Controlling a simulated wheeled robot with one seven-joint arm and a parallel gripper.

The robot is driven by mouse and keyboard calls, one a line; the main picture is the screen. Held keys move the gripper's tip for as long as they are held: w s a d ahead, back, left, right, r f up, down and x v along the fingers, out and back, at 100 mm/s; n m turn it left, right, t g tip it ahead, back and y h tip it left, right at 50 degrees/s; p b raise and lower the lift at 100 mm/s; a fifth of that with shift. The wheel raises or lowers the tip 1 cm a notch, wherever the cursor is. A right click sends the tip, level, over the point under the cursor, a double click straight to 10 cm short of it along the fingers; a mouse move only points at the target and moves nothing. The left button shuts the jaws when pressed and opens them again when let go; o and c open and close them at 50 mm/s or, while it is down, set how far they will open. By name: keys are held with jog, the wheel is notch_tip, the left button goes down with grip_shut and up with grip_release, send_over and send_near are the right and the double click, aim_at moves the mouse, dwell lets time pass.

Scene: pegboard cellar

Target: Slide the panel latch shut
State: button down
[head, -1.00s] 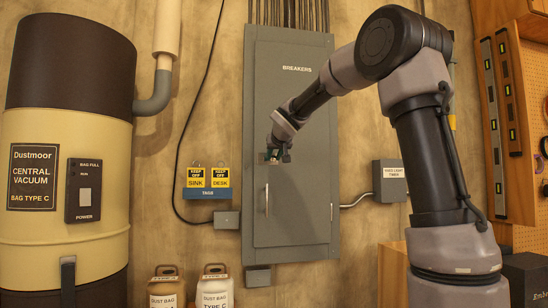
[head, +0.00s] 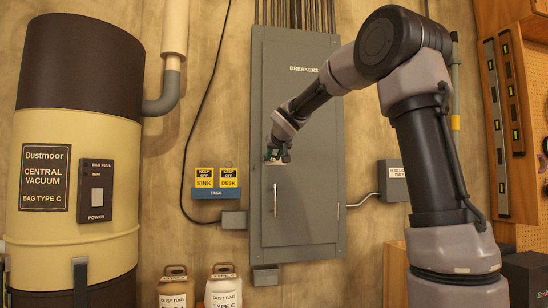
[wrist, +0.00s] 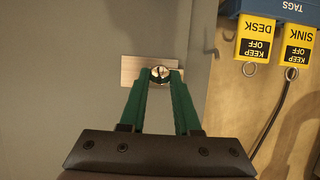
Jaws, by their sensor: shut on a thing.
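The grey breaker panel (head: 298,215) is upright on the wall, its door closed. The latch has a pale flat plate (wrist: 132,68) on the grey door and a round shiny knob (wrist: 160,72) near the plate's right end in the wrist view. In that view the plate stops just short of the dark seam at the door edge. My gripper (wrist: 160,80) is shut on the knob with its two green fingers, one at each side. In the head view my gripper (head: 275,158) is at the door's left side and hides most of the latch.
Yellow tags (head: 217,178) hang on a blue rack left of the panel. A silver door handle (head: 275,200) is below the latch. A grey box (head: 392,181) is to the right. A vacuum (head: 80,150) and dust-bag canisters (head: 222,290) stand left.

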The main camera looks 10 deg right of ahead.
jog(key=c, duration=0.7)
grip_release()
jog(key=shift+a, duration=0.3)
jog(key=shift+o, duration=0.2)
jog(key=shift+d, duration=0.1)
jog(key=v, duration=1)
jog(key=shift+s+r, duration=0.2)
jog(key=shift+s, duration=0.15)
jog(key=s+d+f+m+g+y, duration=0.1)
jog(key=s+d+f+m+g, duration=0.1)
jog(key=s+f, duration=0.9)
jog(key=s+d+f+m+g+y, duration=0.1)
jog(key=s+d+f+m+g, duration=0.1)
jog(key=s+f, duration=0.9)
jog(key=s+d+g, duration=0.1)
jog(key=s+g, duration=0.1)
jog(key=s, duration=0.6)
jog(key=shift+s+d+g, duration=0.3)
jog(key=shift+s, duration=0.1)
